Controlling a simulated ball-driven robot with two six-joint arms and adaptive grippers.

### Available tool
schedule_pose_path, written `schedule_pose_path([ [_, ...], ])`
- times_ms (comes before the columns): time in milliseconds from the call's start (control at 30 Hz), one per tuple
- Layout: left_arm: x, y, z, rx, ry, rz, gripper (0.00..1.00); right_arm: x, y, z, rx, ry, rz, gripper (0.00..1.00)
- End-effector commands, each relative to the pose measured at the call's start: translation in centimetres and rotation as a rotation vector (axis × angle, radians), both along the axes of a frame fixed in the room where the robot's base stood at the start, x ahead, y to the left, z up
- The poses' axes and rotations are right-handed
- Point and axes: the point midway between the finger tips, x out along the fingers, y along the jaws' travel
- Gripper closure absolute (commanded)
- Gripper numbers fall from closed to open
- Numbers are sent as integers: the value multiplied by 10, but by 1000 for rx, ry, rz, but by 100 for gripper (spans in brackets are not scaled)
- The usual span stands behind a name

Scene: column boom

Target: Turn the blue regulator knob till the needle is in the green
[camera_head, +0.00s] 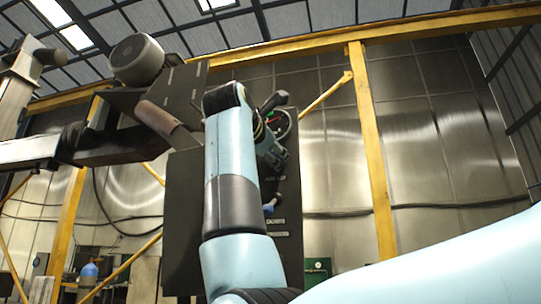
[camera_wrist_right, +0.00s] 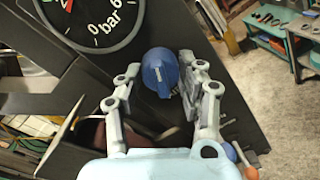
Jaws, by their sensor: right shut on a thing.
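The blue regulator knob (camera_wrist_right: 158,75) is on the dark panel in the right wrist view, between the fingers of my right gripper (camera_wrist_right: 161,66). The gripper is shut on the knob, with a finger on either side. The black pressure gauge (camera_wrist_right: 98,20) is beside it at upper left, marked 0, 6 and bar. Bits of green and red show at the top edge, but the frame cuts off the rest, so the needle's reading cannot be told. In the head view my right gripper (camera_head: 275,152) is at the panel, below the gauge (camera_head: 281,122), which is partly hidden. My left gripper is not in view.
The dark panel (camera_head: 184,225) stands behind my right arm. A small blue-ended lever (camera_head: 270,207) sticks out lower on it. Yellow beams (camera_head: 371,150) and a metal wall lie behind. A bench with tools (camera_wrist_right: 270,22) is in the background of the wrist view.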

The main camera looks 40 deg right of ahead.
Motion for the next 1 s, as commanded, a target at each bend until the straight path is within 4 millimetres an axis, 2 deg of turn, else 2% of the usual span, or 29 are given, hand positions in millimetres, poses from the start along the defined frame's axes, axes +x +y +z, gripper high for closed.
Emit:
schedule_pose_path([
  [367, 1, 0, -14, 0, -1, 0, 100, 0, 0, -1, 144, -168, 0, 94],
  [1000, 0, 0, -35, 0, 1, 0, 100, -1, -1, 0, 538, -629, 1, 94],
])
